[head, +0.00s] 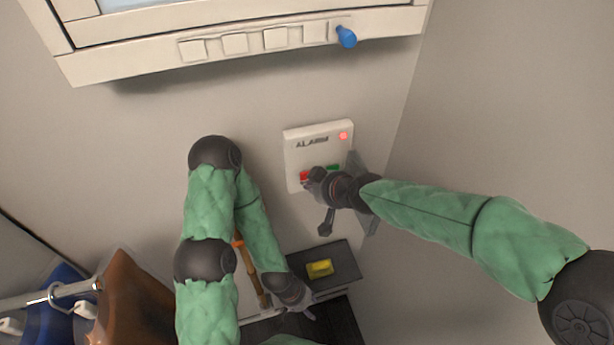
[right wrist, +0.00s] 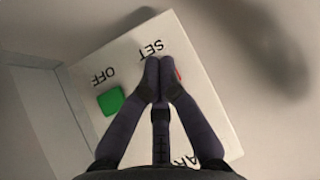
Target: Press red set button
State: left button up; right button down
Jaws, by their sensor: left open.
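The white alarm panel (head: 318,133) is on the wall, with a red indicator light (head: 344,136) at its upper right. The red set button (head: 304,175) is at its lower left, partly covered by my right gripper (head: 312,180). In the right wrist view, my right gripper (right wrist: 159,74) is shut and empty, its fingertips together beside a sliver of the red button (right wrist: 178,73), below the SET label. Contact with the button cannot be told. The green OFF button (right wrist: 110,99) is to the left in that view. My left gripper (head: 304,306) is open, low, near a dark shelf.
A yellow block (head: 320,268) sits on the small dark shelf (head: 345,262) below the panel. A cream unit with square buttons (head: 235,43) and a blue knob (head: 346,37) is above. Garments (head: 135,300) hang on a rail at lower left. A side wall is on the right.

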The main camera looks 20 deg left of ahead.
jog(key=shift+s, duration=0.1)
jog(key=shift+s+d+b, duration=0.25)
jog(key=shift+s+d, duration=0.45)
jog(key=shift+s, duration=0.3)
jog(key=shift+s+d+b, duration=0.2)
jog(key=shift+s+d, duration=0.5)
jog(key=shift+s, duration=0.3)
